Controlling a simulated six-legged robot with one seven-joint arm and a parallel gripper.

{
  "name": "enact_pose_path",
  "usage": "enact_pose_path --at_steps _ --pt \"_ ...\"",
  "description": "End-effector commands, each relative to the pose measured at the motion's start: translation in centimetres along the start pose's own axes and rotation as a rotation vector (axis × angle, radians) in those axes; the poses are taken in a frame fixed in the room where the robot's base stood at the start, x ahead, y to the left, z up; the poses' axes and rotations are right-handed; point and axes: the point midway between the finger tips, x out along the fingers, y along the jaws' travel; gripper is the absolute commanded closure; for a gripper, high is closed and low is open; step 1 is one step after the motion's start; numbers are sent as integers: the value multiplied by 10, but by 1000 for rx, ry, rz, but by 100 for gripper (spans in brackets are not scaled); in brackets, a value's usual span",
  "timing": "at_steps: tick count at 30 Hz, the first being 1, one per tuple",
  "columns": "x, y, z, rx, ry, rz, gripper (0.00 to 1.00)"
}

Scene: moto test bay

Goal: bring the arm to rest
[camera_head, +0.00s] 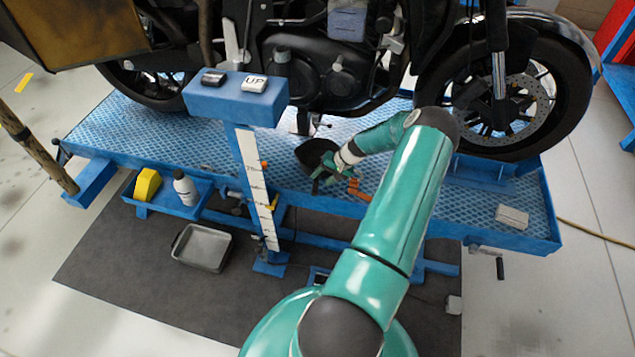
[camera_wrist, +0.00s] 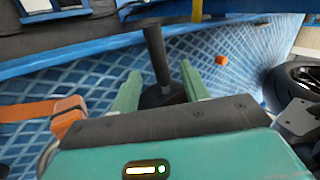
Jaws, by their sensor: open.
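My arm reaches over the blue lift platform (camera_head: 215,140) toward the underside of the motorcycle (camera_head: 320,75). My gripper (camera_head: 319,176) is low over the platform's textured deck, beside a dark bowl-like thing (camera_head: 313,150). In the wrist view my gripper (camera_wrist: 160,84) shows two green fingers spread apart. A dark upright rod with a round dark base (camera_wrist: 158,96) shows between and beyond the fingers. I cannot tell whether the fingers touch it; nothing is clearly gripped.
A blue post with a control box (camera_head: 235,98) stands left of my gripper. An orange strap-like thing (camera_wrist: 45,112) lies close by on the left in the wrist view, and a small orange block (camera_wrist: 222,60) on the deck. A grey tray (camera_head: 202,247) sits on the dark mat.

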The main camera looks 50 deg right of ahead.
Motion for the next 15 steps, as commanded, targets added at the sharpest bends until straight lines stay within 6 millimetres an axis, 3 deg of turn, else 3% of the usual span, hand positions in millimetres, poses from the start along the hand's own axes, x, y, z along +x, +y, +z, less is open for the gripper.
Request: enact_pose_path --at_steps 7,15 --pt "-57 0 -1 0 3 2 54" --pt "-87 0 0 -1 1 0 54"
